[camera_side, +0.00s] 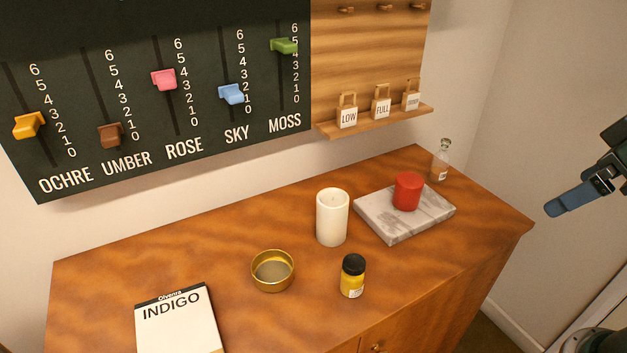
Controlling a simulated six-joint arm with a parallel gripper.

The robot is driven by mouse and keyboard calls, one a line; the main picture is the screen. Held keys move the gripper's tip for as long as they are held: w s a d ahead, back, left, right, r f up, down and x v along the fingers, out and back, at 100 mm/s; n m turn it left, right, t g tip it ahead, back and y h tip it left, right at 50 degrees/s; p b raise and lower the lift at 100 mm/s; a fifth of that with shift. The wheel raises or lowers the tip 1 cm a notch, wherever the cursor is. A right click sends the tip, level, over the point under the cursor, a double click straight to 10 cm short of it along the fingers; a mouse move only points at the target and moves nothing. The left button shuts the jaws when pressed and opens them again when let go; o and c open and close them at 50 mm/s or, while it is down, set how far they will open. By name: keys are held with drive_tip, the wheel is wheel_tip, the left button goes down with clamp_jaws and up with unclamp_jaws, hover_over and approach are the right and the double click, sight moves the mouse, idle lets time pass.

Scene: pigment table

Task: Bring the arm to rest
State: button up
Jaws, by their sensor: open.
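My gripper (573,200) is at the right edge of the view, off to the right of the wooden cabinet (480,233). It is open and I see nothing between its blue fingers. It hangs in the air, apart from the cabinet and everything on it. Part of my arm is cut off by the right edge of the picture.
The cabinet top holds a book (180,325), brass bowl (272,271), yellow jar (352,276), white candle (332,217), red candle (407,191) on a marble slab (385,230), and glass bottle (440,160). A slider board (215,100) and wooden rack (370,60) hang behind.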

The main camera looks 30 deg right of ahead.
drive_tip(key=shift+s+d+f+m, duration=0.15)
drive_tip(key=shift+s+f+m, duration=0.15)
drive_tip(key=shift+s+m, duration=0.15)
